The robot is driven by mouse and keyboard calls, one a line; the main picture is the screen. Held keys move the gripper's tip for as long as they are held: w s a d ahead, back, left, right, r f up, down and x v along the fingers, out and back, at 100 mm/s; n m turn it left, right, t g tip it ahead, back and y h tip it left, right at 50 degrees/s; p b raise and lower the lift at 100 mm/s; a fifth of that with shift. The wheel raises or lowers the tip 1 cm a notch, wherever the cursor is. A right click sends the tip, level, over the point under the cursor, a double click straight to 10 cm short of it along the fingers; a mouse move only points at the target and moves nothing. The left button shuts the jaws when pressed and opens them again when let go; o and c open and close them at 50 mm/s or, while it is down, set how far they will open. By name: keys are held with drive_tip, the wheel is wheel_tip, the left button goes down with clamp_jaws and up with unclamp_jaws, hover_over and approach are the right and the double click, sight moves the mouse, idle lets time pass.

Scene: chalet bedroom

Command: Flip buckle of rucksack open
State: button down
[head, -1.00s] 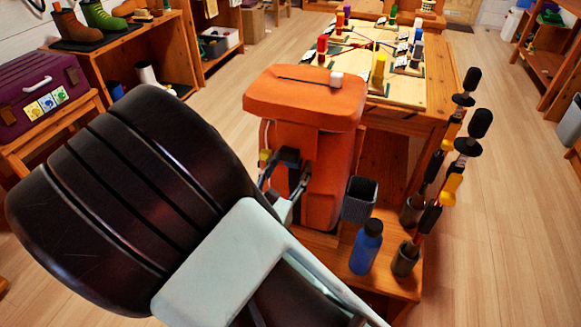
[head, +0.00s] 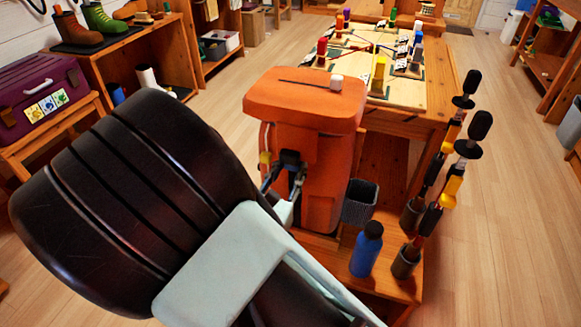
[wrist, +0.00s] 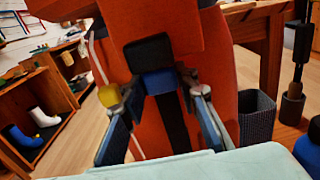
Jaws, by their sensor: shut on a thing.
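The orange rucksack (head: 330,135) stands upright on a wooden bench, its lid on top. Its buckle, black above (wrist: 147,50) and blue below (wrist: 160,82), sits on the front under the lid; it also shows in the head view (head: 290,157). A black strap (wrist: 172,125) runs down below it. My gripper (wrist: 155,88) is at the front of the rucksack, one finger on each side of the buckle, and is shut on it. It also shows in the head view (head: 283,180), partly hidden by my wrist. The exact finger contact is hard to see.
A grey mesh bin (head: 360,202), a blue bottle (head: 366,250) and trekking poles (head: 425,215) stand close right of the rucksack. A game table (head: 400,90) is behind it. A purple case (head: 40,95) is at the left.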

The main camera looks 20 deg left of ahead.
wheel_tip(320, 180, down, 4)
drive_tip(key=shift+f+b, duration=0.15)
drive_tip(key=shift+b, duration=0.8)
drive_tip(key=c, duration=1.5)
unclamp_jaws()
drive_tip(key=s, duration=1.2)
drive_tip(key=shift+a, duration=0.45)
